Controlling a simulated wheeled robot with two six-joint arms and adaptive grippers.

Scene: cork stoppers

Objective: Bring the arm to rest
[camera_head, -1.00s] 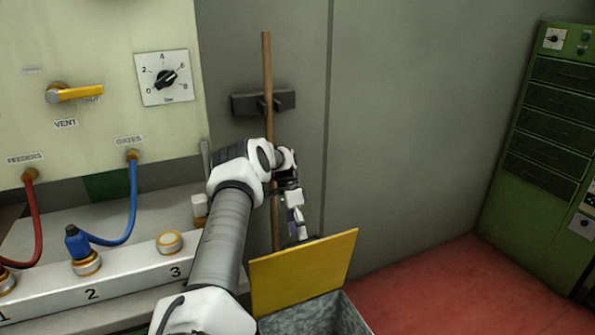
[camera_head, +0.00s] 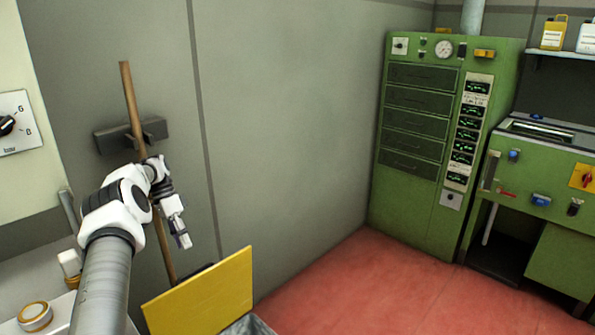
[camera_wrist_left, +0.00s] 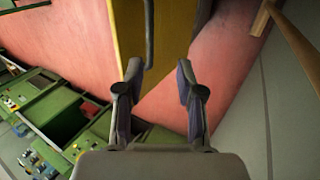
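My left arm comes in from the lower left in the head view. Its white and grey left gripper (camera_head: 182,241) hangs in the air above the yellow lid (camera_head: 205,292), near the wooden broom handle (camera_head: 130,95). In the left wrist view the two dark fingers (camera_wrist_left: 158,78) stand apart with nothing between them. The yellow lid (camera_wrist_left: 165,30) shows beyond the fingers there, with a dark handle on it. My right gripper is in neither view.
A grey bin (camera_head: 248,325) shows partly under the lid. A capped port (camera_head: 35,316) is at the lower left. Green cabinets (camera_head: 420,200) stand along the far right, with a shelf of containers (camera_head: 553,32). The red floor (camera_head: 335,290) between is clear.

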